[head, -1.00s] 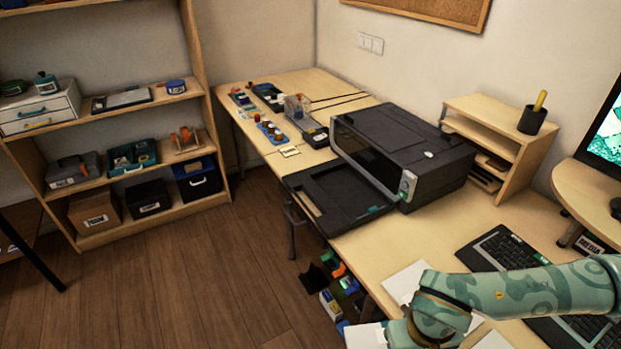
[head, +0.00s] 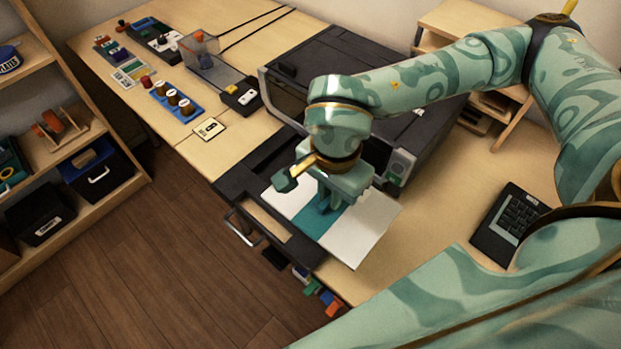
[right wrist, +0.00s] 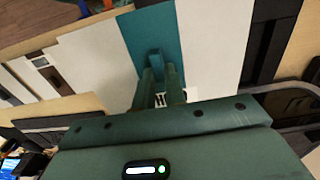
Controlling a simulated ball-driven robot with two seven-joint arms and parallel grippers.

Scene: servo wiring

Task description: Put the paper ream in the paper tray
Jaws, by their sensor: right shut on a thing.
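The paper ream (head: 365,237) is a white slab with a teal band across its middle. My right gripper (head: 326,203) is shut on it at the band. The ream is over the near right part of the black paper tray (head: 250,172), which sticks out from the printer's front. Its right end reaches past the tray's right side. I cannot tell whether it touches the tray. In the right wrist view, the gripper's fingers (right wrist: 157,75) meet at the teal band, with the white ream (right wrist: 213,45) on both sides. My left gripper is not in view.
The black printer (head: 345,62) stands behind the tray, partly hidden by my right arm. A label card (head: 209,128) and a blue holder with brown knobs (head: 174,102) lie left of it. A keyboard (head: 509,222) lies at right. Bare desk shows between printer and keyboard.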

